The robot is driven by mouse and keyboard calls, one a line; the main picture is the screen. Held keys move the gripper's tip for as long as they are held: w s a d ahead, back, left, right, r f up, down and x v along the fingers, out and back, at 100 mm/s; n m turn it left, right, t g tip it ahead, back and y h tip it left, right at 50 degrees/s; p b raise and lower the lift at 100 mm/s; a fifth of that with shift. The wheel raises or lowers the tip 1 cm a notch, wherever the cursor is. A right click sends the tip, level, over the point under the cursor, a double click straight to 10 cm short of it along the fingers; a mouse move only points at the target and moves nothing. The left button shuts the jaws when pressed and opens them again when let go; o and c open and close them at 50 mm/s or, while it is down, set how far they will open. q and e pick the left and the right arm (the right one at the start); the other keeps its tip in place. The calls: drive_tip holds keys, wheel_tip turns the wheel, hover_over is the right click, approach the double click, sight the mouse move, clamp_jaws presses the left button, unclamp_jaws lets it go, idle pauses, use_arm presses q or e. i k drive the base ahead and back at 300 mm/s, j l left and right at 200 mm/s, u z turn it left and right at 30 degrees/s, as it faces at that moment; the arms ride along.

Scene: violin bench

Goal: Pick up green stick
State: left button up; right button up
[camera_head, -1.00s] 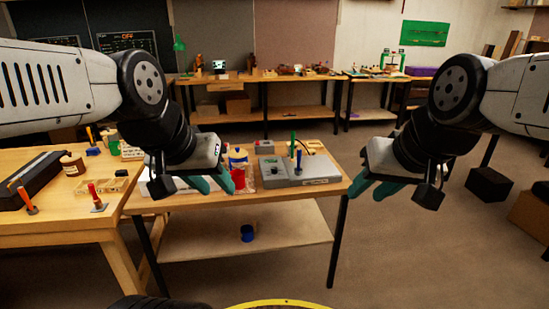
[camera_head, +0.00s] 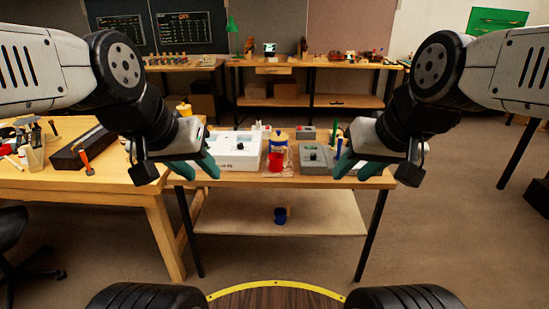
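The green stick (camera_head: 334,134) stands upright at the grey box with a dark knob (camera_head: 312,154), on the right part of the middle workbench (camera_head: 232,182). A blue stick (camera_head: 339,148) shows close beside it, near my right gripper. My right gripper (camera_head: 356,168) has its teal fingers apart and empty, in front of the grey box's right side in the picture. My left gripper (camera_head: 196,169) is also open and empty, in front of the white box (camera_head: 238,158). Neither gripper visibly touches the stick. The stick's lower end is hard to make out.
A wooden table (camera_head: 120,180) with tools adjoins at left. A chair (camera_head: 14,245) is at far left.

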sight(335, 125)
drive_tip(key=i+l+u, duration=0.15)
drive_tip(key=i+l, duration=0.3)
drive_tip(key=i+l+u, duration=0.15)
drive_tip(key=i+l, duration=0.3)
drive_tip(key=i+l+u, duration=0.2)
drive_tip(key=i+l, duration=0.15)
drive_tip(key=l, duration=0.35)
